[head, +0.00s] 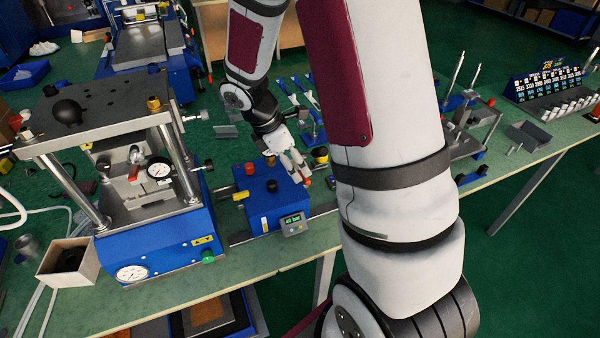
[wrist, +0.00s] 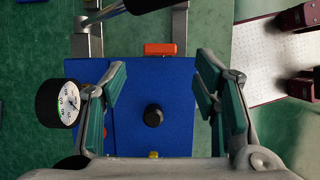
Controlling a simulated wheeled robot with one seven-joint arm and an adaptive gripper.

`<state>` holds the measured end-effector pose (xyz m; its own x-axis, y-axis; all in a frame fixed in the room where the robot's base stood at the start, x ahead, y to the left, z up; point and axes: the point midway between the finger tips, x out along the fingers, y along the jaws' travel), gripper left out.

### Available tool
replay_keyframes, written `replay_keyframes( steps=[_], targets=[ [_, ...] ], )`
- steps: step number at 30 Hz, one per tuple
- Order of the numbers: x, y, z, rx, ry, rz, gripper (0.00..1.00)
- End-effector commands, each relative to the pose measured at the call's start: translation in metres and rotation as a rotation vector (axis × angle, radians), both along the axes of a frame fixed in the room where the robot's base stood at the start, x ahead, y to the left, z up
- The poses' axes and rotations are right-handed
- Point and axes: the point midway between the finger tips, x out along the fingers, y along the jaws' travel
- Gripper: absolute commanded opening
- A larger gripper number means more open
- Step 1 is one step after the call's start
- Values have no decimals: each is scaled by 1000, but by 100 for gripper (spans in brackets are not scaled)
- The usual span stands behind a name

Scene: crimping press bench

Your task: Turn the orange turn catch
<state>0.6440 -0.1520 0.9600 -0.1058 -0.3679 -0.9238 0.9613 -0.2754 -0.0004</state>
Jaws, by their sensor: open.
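The orange turn catch (wrist: 161,49) is a small orange block at the far edge of a blue box (wrist: 175,75) in the wrist view. It lies crosswise, just beyond my fingertips and roughly between their lines. My gripper (wrist: 160,73) is open and empty, with its green-padded fingers apart over the box. In the head view my gripper (head: 297,163) hangs over the right side of the blue box (head: 262,212). A small orange patch shows by the fingertips there; I cannot tell whether it touches them.
A black knob (wrist: 153,117) stands on the box between the fingers, and a round gauge (wrist: 70,103) sits left. Metal bars (wrist: 97,45) lie beyond the box. In the head view, a large press (head: 150,230) stands left and a display rack (head: 545,85) right.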

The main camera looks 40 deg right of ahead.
Motion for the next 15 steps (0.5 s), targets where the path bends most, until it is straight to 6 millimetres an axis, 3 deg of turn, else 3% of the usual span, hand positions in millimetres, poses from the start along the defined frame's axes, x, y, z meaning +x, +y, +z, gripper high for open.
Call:
replay_keyframes(
  steps=[6, 15],
  targets=[
    [-4, -13, -34, 0, 3, -1, 55],
    [-6, -19, -49, 0, 1, -1, 55]
  ],
)
